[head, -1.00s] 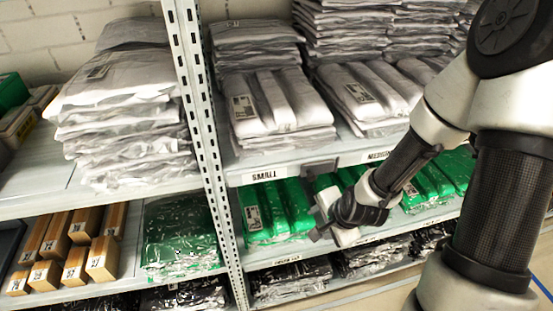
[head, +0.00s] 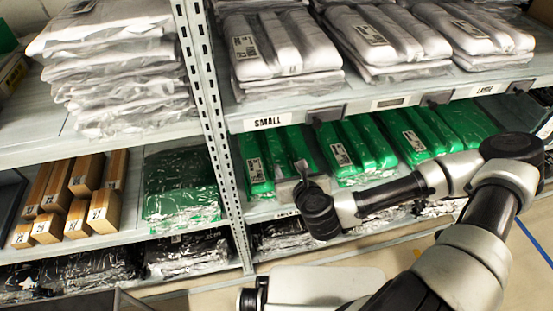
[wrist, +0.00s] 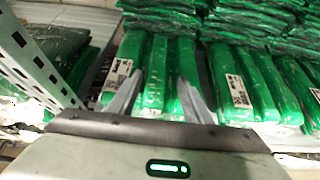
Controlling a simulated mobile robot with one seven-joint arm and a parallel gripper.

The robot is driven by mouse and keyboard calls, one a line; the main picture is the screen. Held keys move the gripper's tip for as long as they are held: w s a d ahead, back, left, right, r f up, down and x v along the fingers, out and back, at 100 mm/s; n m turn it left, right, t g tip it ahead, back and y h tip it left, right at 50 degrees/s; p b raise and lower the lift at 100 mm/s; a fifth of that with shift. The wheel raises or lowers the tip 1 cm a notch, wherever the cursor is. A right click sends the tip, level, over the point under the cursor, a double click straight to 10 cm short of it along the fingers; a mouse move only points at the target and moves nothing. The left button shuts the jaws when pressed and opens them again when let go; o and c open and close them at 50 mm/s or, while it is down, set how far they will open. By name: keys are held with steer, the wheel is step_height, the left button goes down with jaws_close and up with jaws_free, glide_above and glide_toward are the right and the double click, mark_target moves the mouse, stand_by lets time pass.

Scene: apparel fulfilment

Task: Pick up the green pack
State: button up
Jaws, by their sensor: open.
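Several green packs in clear wrap lie on the shelf level under the SMALL label. The leftmost green pack (head: 256,172) there has a white label on its left side; it also shows in the wrist view (wrist: 158,45). My gripper (wrist: 160,78) is open and empty, with its fingers apart over the near end of this pack. In the head view my gripper (head: 300,172) is at the shelf front by the pack's right part, which it partly hides. I cannot tell whether the fingers touch the pack.
A perforated shelf upright (head: 212,130) stands close to the left, also in the wrist view (wrist: 40,60). The shelf above (head: 300,118) holds grey-white packs. More green packs (head: 355,150) lie to the right. Dark packs are below, and wooden-coloured boxes (head: 85,175) lie left of the upright.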

steer(key=b, duration=0.1)
glide_toward(277, 151)
steer(key=x, duration=0.3)
steer(key=shift+w+d+f, duration=0.1)
steer(key=shift+w+f, duration=0.1)
steer(key=shift+w, duration=0.05)
steer(key=shift+b+x, duration=0.95)
steer(key=shift+x, duration=1.85)
steer(key=shift+r, duration=0.1)
steer(key=c, duration=1.1)
